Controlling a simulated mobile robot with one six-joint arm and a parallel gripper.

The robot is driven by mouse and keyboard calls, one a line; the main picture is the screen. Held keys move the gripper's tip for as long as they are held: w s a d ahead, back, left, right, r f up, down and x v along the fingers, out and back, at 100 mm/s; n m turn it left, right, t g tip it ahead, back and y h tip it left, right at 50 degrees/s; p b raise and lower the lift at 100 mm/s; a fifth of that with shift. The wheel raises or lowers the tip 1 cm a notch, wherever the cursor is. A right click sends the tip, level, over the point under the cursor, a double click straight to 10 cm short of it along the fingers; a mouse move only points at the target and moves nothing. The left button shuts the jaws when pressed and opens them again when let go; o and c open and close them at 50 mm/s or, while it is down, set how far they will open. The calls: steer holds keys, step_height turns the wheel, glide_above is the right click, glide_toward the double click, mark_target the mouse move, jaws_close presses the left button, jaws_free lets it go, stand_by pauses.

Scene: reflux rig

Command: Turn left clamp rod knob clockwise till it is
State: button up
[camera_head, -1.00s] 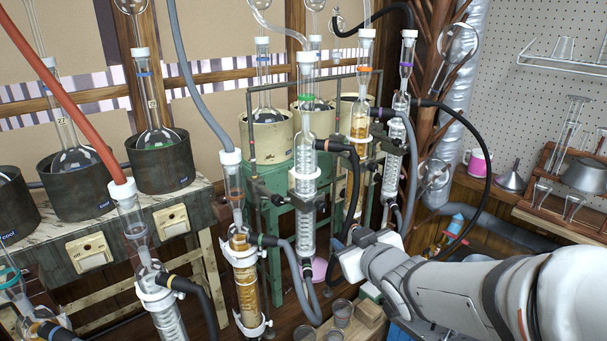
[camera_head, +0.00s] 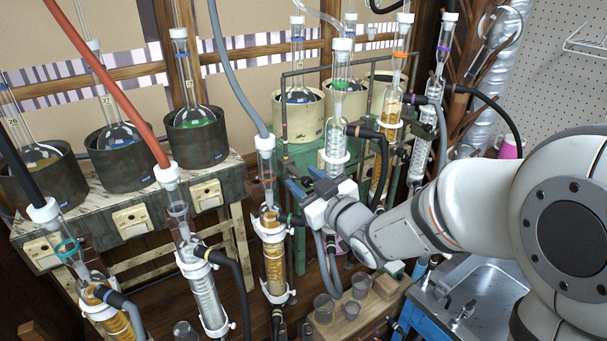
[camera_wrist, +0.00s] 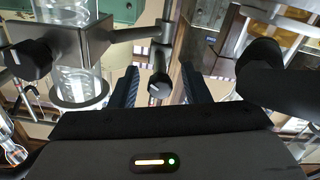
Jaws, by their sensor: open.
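My gripper (camera_head: 305,181) is open, its blue fingers in front of a glass condenser (camera_head: 334,142) on the rig. In the wrist view, a small dark knob with a pale end face (camera_wrist: 159,85) shows in the gap between the two fingers (camera_wrist: 160,88), apart from both. It sits at the end of a metal clamp rod (camera_wrist: 138,34). A larger black knob (camera_wrist: 28,60) is on a metal clamp block (camera_wrist: 78,42) to the left, next to a glass column (camera_wrist: 80,82). No mark showing how far either knob is turned can be made out.
A dark rounded part (camera_wrist: 262,62) lies close to the right finger in the wrist view. Hoses and more condensers, such as the amber one (camera_head: 274,262), stand around my arm. Beakers (camera_head: 324,308) stand below. A sink (camera_head: 480,290) is at the right.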

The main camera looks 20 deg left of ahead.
steer(key=shift+w+a, duration=0.35)
steer(key=shift+a, duration=0.05)
jaws_close()
